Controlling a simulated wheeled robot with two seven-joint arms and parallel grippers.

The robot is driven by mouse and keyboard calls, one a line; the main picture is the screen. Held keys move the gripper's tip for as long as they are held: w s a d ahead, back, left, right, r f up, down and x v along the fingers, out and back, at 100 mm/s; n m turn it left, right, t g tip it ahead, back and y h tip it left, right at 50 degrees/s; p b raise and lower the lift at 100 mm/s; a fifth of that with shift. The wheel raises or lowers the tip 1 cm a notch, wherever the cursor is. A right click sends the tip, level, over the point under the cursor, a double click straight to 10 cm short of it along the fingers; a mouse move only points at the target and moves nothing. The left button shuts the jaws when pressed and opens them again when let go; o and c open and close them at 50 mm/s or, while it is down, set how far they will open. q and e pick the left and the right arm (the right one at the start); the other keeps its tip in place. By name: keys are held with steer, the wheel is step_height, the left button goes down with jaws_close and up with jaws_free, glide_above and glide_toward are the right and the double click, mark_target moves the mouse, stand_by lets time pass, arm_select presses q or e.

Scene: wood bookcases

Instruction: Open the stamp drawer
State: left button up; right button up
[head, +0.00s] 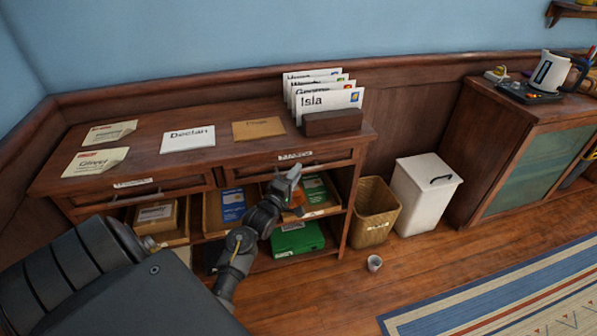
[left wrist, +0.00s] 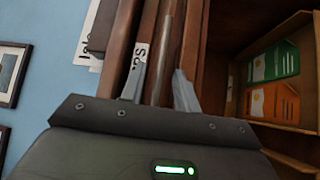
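The stamp drawer (head: 338,156) is the right one of two drawers under the desk top and looks shut. Its pale label (head: 295,156) is partly readable in the left wrist view (left wrist: 140,57), ending in "PS". A thin bar handle (left wrist: 166,45) runs along the drawer front. My left gripper (head: 293,176) is at the middle of this drawer front. In the left wrist view its two fingers (left wrist: 159,88) are apart, with the handle between them. I cannot tell whether they touch it. My right gripper is in neither view.
The desk top (head: 225,165) holds envelopes and a letter rack (head: 332,122). The left drawer (head: 140,190) looks shut. Boxes and trays fill the shelf below, near my left gripper. A wicker basket (head: 375,210), white bin (head: 425,195) and small cup (head: 374,263) stand right.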

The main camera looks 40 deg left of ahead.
arm_select(q)
steer(key=shift+x, duration=1.05)
steer(key=shift+a, duration=0.1)
jaws_close()
